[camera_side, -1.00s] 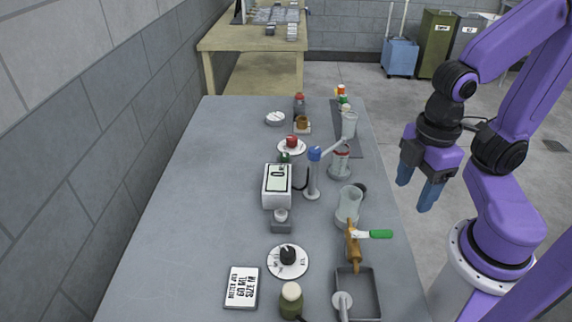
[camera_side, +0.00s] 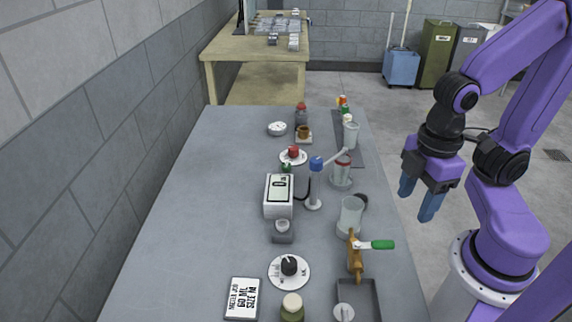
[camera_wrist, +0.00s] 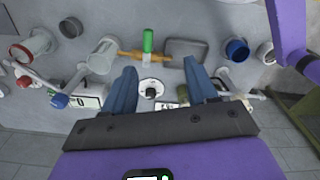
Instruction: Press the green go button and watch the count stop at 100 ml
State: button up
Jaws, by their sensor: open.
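A small green button (camera_side: 286,167) sits behind the white meter box (camera_side: 279,196) in the side view, partly hidden by it. The meter's display faces up, and its figures are too small to read. A red mushroom button (camera_side: 293,152) on a white disc stands just behind the green one. A card (camera_side: 242,298) at the front left reads 60 ML. A black knob on a white dial (camera_side: 289,270) stands at the front; the dial also shows in the wrist view (camera_wrist: 151,88). My gripper (camera_side: 419,205) is open and empty, off the table's right side, well away from the green button.
A blue-topped spout (camera_side: 316,165) stands right of the meter. A clear jug (camera_side: 351,214), a brass valve with a green handle (camera_side: 377,244) and a grey tray (camera_side: 372,296) line the right side. The table's left half is mostly clear.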

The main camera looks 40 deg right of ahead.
grip_shut()
dwell(1.5)
